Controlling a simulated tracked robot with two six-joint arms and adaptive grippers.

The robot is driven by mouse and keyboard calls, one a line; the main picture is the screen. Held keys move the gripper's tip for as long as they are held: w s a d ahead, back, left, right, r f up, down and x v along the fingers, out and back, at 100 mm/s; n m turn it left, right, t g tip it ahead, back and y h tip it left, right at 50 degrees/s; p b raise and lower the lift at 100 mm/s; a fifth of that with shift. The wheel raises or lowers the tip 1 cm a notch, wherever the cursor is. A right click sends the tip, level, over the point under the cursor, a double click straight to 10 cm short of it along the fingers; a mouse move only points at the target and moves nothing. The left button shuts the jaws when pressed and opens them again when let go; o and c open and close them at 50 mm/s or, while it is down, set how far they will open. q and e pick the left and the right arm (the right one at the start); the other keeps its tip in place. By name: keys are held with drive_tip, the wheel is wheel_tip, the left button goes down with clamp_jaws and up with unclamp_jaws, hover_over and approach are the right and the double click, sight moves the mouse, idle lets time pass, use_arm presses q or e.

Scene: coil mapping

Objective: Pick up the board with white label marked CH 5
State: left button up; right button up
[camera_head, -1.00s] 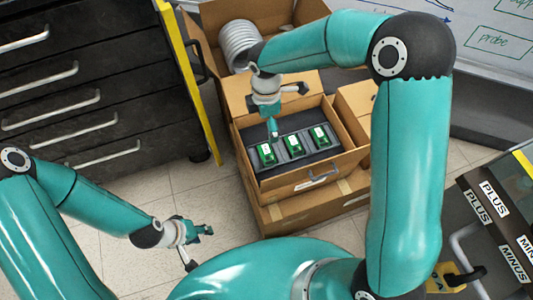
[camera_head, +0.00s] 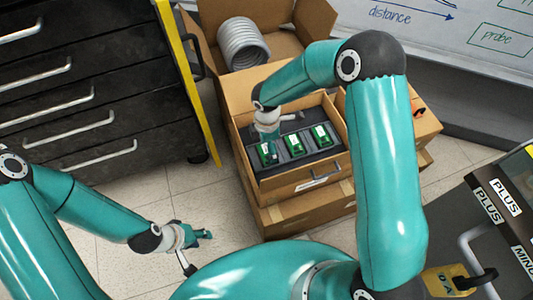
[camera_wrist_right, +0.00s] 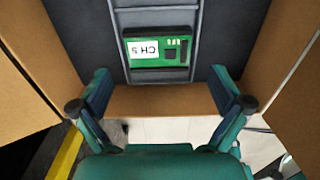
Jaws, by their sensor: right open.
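A green board (camera_wrist_right: 158,53) with a white label reading CH 5 lies in a grey slotted holder, ahead of my right gripper in the right wrist view. My right gripper (camera_wrist_right: 160,74) is open, its fingers spread wider than the board, with nothing between them. In the head view it (camera_head: 271,143) is down in the box at the leftmost board (camera_head: 268,156), partly covering it. Labels are too small to read there. A middle board (camera_head: 294,145) and a right board (camera_head: 321,137) lie beside it. My left gripper (camera_head: 198,251) is open and empty, low over the floor.
The boards sit in an open cardboard box (camera_head: 299,182) with raised walls, stacked on another box. Behind it, an open box holds a grey coiled hose (camera_head: 243,43). A black drawer cabinet (camera_head: 85,90) stands left. A whiteboard (camera_head: 460,35) is at the back right.

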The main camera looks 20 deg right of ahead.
sight(267, 152)
wheel_tip(267, 152, down, 4)
drive_tip(key=shift+w+f+b, duration=0.15)
drive_tip(key=shift+f+b, duration=0.05)
drive_tip(key=shift+b, duration=0.15)
drive_tip(key=c, duration=0.9)
drive_tip(key=shift+c, duration=0.3)
drive_tip(key=shift+r, duration=0.2)
